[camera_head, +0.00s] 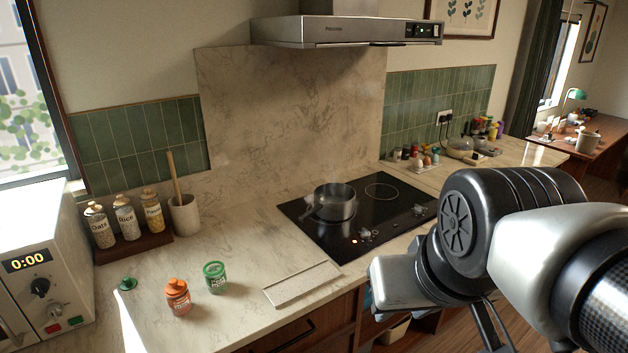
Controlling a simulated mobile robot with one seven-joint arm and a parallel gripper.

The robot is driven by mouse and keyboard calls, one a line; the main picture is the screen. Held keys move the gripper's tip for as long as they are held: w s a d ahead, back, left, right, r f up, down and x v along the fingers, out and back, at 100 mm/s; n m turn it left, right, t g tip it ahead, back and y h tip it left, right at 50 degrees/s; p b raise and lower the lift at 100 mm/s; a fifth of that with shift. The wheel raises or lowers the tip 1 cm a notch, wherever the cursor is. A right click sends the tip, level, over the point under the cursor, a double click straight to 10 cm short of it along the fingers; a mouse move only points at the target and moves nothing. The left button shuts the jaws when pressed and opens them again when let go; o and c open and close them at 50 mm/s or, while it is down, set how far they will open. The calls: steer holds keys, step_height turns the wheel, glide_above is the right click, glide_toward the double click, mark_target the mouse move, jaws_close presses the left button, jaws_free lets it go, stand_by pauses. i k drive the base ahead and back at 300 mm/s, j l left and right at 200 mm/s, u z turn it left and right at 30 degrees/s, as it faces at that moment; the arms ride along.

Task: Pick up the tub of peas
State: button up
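My arm fills the lower right, well away from both tubs. Dark thin parts at my gripper (490,325) show below the arm, but the fingertips are hidden or cut off, so its opening does not show.
A white tray or board (301,284) lies right of the tubs. A pot (334,202) stands on the black cooktop (390,222). A small green object (127,284), a microwave (40,275), a rack of labelled jars (135,246) and a utensil crock (185,215) are at the left.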

mark_target(215, 277)
steer(key=i+l, duration=0.25)
steer(key=i+l+u, duration=0.1)
steer(key=i+l, duration=0.15)
steer(key=l, duration=0.2)
steer(key=l+u, duration=0.1)
steer(key=u, duration=2.45)
steer(key=l, duration=0.1)
